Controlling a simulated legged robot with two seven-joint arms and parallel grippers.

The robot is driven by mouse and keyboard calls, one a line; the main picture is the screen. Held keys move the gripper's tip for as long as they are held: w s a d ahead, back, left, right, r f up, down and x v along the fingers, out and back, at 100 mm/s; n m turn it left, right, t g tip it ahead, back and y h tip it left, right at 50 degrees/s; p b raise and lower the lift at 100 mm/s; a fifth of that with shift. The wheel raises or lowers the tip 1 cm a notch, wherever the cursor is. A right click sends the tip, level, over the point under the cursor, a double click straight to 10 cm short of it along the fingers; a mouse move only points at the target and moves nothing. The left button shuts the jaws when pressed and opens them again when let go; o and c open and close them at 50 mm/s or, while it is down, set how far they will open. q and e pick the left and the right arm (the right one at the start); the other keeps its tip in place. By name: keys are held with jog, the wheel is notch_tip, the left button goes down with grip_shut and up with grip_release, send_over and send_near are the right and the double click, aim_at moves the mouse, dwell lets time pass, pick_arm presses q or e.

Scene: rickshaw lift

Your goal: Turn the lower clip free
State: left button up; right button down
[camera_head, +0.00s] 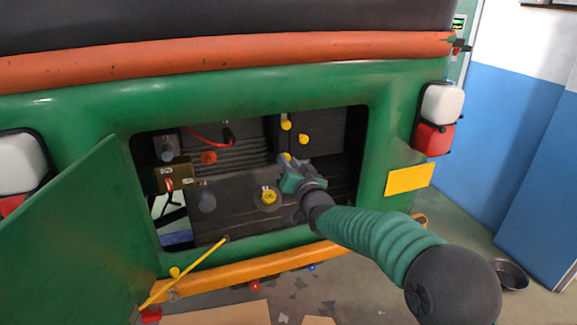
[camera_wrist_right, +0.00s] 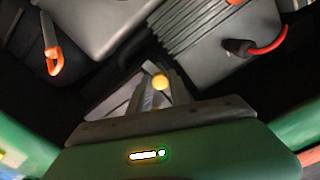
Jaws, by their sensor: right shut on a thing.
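The lower clip (camera_head: 286,157) is a small yellow knob inside the open engine bay of the green rickshaw. My right gripper (camera_head: 290,170) reaches in from the lower right and is shut on it. In the right wrist view, the clip's round yellow end (camera_wrist_right: 160,82) shows between the fingers; the rest of the clip is hidden by them. An upper yellow clip (camera_head: 286,124) stands above it on the dark box. My left gripper is not in view.
Another yellow knob (camera_head: 303,139) is just right of the clips. A yellow cap (camera_head: 269,196) lies below. The green hatch door (camera_head: 85,235) hangs open at left, with a yellow rod (camera_head: 190,268) near it. A red cable (camera_wrist_right: 268,42) runs close by.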

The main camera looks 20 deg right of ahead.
jog(key=shift+d+r+m, duration=0.1)
jog(key=shift+r+m, duration=0.05)
jog(key=shift+m, duration=0.65)
jog(key=c, duration=1.6)
grip_release()
jog(key=o, duration=0.4)
jog(key=s+b, duration=0.1)
jog(key=s, duration=1.5)
jog(key=shift+s+d, duration=0.35)
